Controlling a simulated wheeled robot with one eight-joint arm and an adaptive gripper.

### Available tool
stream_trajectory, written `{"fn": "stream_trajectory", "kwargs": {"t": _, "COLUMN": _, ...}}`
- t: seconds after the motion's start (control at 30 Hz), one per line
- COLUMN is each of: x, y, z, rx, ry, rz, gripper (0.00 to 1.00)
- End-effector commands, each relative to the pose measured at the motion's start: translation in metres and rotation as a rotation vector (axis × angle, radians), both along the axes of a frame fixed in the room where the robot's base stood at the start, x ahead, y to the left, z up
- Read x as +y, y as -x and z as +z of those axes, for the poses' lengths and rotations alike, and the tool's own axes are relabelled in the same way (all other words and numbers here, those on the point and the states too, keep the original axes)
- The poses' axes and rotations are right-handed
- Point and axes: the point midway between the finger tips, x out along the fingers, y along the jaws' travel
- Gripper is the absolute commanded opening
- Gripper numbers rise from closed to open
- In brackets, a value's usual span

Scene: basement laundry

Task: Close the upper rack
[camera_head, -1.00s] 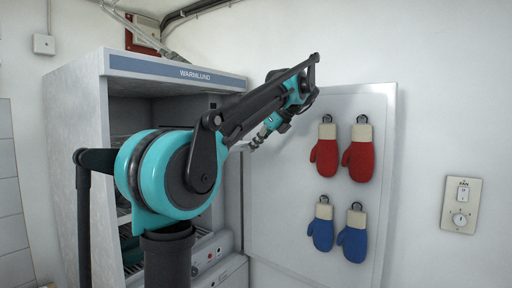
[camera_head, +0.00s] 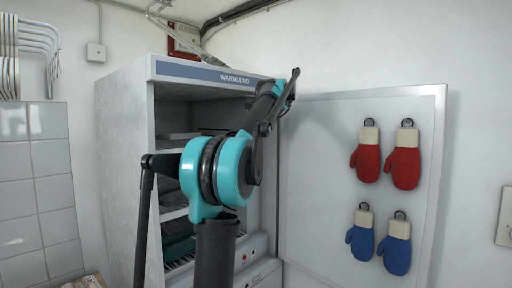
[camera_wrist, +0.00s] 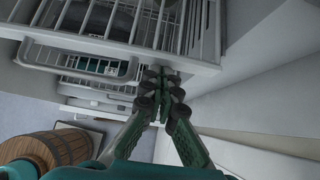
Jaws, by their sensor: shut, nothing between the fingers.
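The drying cabinet (camera_head: 122,150), labelled WARMLUND, stands open with racks inside. In the wrist view a white wire rack (camera_wrist: 125,47) is nearest, with its front edge across the top; I take it to be the upper rack. More racks with a looped front (camera_wrist: 85,68) show beyond it. My gripper (camera_wrist: 163,76) is shut and empty, its fingertips at or just beside the near rack's edge; I cannot tell whether they touch.
The cabinet door (camera_head: 320,190) stands wide open at the right, with red mittens (camera_head: 404,165) and blue mittens (camera_head: 396,252) on hooks. Striped hangers (camera_head: 38,45) hang at the left above a tiled wall (camera_head: 35,190). A wooden tub (camera_wrist: 55,148) shows in the wrist view.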

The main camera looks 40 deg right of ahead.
Motion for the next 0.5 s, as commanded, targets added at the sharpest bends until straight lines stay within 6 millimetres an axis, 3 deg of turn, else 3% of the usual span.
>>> {"fn": "stream_trajectory", "kwargs": {"t": 0.2, "x": 0.002, "y": -0.021, "z": 0.000, "rx": 0.000, "ry": 0.001, "rz": 0.001, "gripper": 0.00}}
{"fn": "stream_trajectory", "kwargs": {"t": 0.5, "x": 0.002, "y": -0.027, "z": 0.000, "rx": -0.002, "ry": 0.000, "rz": 0.000, "gripper": 0.00}}
